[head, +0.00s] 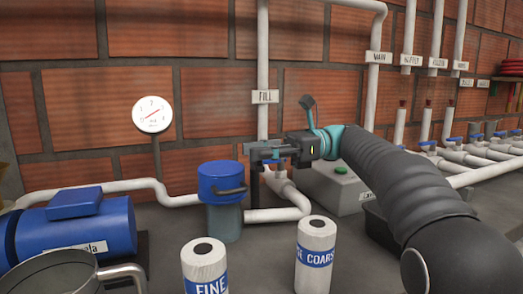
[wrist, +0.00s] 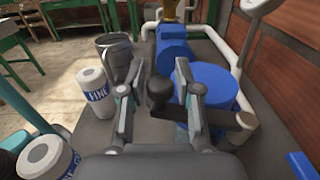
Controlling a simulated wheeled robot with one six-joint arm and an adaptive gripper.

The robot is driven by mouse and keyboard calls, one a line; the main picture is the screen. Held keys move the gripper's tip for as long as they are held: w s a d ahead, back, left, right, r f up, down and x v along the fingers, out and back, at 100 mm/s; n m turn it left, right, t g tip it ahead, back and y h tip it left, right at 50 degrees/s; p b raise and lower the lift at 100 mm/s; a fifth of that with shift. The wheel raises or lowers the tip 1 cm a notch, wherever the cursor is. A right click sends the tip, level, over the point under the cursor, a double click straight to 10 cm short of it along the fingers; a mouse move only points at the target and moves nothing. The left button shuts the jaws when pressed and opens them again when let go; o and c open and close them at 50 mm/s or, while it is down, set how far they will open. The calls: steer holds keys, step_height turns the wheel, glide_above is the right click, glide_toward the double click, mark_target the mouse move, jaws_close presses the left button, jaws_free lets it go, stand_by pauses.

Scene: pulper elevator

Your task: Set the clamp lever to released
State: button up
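The clamp lever is a dark handle (head: 230,190) at the side of the blue-lidded grey canister in the head view. In the wrist view a black round knob (wrist: 160,89), which looks like the lever's end, shows between my fingers. A dark bar runs from there towards a brownish bracket (wrist: 245,120) at the canister's edge; my right finger hides part of it. The blue lid (wrist: 212,85) lies just beyond. My gripper (wrist: 160,66) is open, with a finger on each side of the knob. In the head view my gripper (head: 252,152) is above and right of the canister.
A blue motor (head: 80,230) stands left. A FINE roll (head: 205,268) and a COARSE roll (head: 316,255) stand in front. A metal jug (wrist: 113,55) is left in the wrist view. The FILL pipe (head: 263,60) rises behind my gripper. A grey box with a green button (head: 341,170) is right.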

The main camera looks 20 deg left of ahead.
steer(key=shift+o, duration=0.6)
steer(key=shift+r, duration=5)
